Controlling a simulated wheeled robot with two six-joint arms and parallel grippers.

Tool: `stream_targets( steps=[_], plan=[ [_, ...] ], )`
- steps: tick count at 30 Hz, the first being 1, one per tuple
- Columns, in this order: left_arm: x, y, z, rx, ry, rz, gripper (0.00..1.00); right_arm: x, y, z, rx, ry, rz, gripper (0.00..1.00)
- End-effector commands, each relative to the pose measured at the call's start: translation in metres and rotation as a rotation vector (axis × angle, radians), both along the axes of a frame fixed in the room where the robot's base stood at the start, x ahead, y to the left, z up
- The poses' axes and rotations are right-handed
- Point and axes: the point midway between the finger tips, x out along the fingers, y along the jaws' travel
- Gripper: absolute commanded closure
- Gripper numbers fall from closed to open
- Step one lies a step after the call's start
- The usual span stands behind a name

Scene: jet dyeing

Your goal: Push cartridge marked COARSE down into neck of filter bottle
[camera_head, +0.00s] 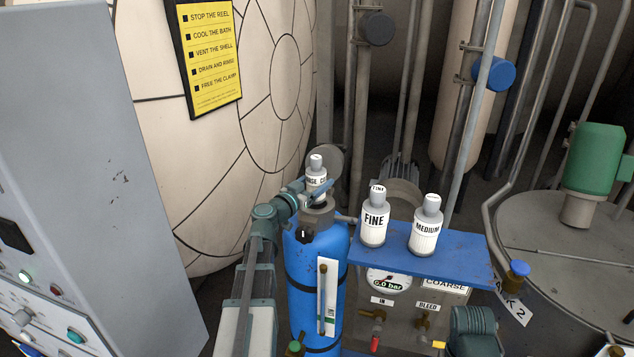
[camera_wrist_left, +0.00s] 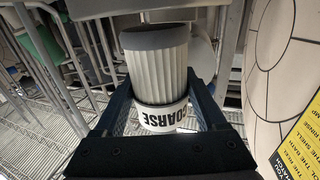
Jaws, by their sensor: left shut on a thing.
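The white COARSE cartridge (camera_head: 316,176), with a grey cap, stands about upright above the blue filter bottle (camera_head: 317,268). The bottle's dark grey neck (camera_head: 318,216) is directly below it. My left gripper (camera_head: 319,190) is shut on the cartridge at the neck's height or just above. In the left wrist view the pleated cartridge (camera_wrist_left: 158,70) with its COARSE label sits between the fingers of the left gripper (camera_wrist_left: 155,100). My right gripper is not in view.
A blue shelf (camera_head: 460,262) right of the bottle bears the FINE (camera_head: 374,222) and MEDIUM (camera_head: 426,228) cartridges. A gauge (camera_head: 388,281) and valves are below it. A large pale vessel (camera_head: 220,140) stands behind left. A grey control cabinet (camera_head: 90,150) is at far left.

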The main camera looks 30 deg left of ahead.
Motion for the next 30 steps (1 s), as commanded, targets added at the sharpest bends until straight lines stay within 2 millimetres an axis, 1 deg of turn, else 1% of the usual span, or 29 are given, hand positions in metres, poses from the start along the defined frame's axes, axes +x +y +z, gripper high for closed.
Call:
stream_targets(
  steps=[20, 30],
  plan=[
    [0.0, 0.0, -0.0002, 0.0, 0.0, 0.0, 0.91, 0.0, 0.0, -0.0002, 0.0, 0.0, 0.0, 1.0],
    [0.0, -0.0001, -0.0072, 0.0, 0.0, 0.0, 0.91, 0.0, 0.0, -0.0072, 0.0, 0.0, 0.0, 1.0]
  ],
)
